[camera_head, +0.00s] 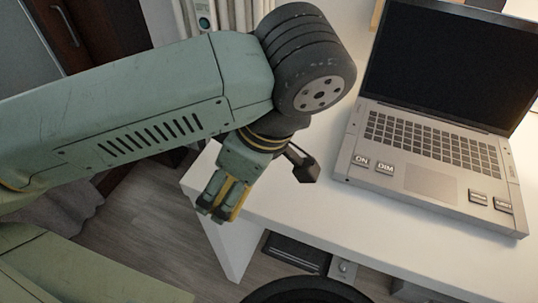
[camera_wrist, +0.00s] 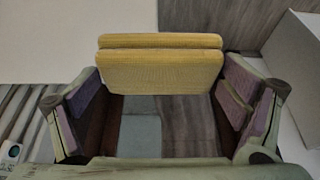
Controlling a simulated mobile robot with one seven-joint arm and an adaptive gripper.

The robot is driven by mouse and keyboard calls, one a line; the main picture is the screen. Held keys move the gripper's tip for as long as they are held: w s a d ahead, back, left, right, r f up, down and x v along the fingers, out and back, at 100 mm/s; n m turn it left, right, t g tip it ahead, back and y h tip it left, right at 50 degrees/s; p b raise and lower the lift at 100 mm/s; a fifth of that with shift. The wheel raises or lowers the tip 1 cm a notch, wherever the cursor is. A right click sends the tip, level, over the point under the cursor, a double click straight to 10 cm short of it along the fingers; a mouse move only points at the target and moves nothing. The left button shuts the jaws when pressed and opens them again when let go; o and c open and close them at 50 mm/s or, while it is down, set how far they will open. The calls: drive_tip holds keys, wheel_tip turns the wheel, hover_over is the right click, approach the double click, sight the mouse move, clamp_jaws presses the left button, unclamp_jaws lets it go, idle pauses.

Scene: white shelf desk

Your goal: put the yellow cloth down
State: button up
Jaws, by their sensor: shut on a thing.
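The yellow cloth (camera_wrist: 160,68) is a folded, ribbed pad between the two fingers of my gripper (camera_wrist: 160,88) in the wrist view. My gripper is shut on it. In the head view my gripper (camera_head: 224,197) points down at the left edge of the white desk (camera_head: 290,205), and a strip of the cloth (camera_head: 238,201) shows between its fingers. The cloth appears to be held in the air. Its height over the desk edge is hard to tell.
An open laptop (camera_head: 430,150) stands on the desk to the right of my gripper. The desk's front left area is bare. Wooden floor (camera_head: 150,240) lies left of and below the desk. A dark wooden cabinet (camera_head: 95,40) is at the upper left.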

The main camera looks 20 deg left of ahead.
drive_tip(key=shift+s+f, duration=0.15)
drive_tip(key=shift+s, duration=0.1)
drive_tip(key=w+p, duration=0.2)
drive_tip(key=p, duration=0.1)
drive_tip(key=shift+w+d+r, duration=0.15)
drive_tip(key=shift+w+r, duration=0.1)
drive_tip(key=shift+r, duration=0.1)
drive_tip(key=w, duration=0.4)
drive_tip(key=w+f, duration=0.1)
drive_tip(key=w, duration=0.3)
drive_tip(key=w+f+p, duration=0.1)
drive_tip(key=w, duration=0.4)
drive_tip(key=shift+d, duration=0.15)
drive_tip(key=shift+w+f+p, duration=0.1)
drive_tip(key=shift+f+p, duration=0.3)
drive_tip(key=shift+f, duration=1.5)
drive_tip(key=shift+f, duration=0.15)
drive_tip(key=o, duration=0.7)
drive_tip(key=shift+o, duration=0.2)
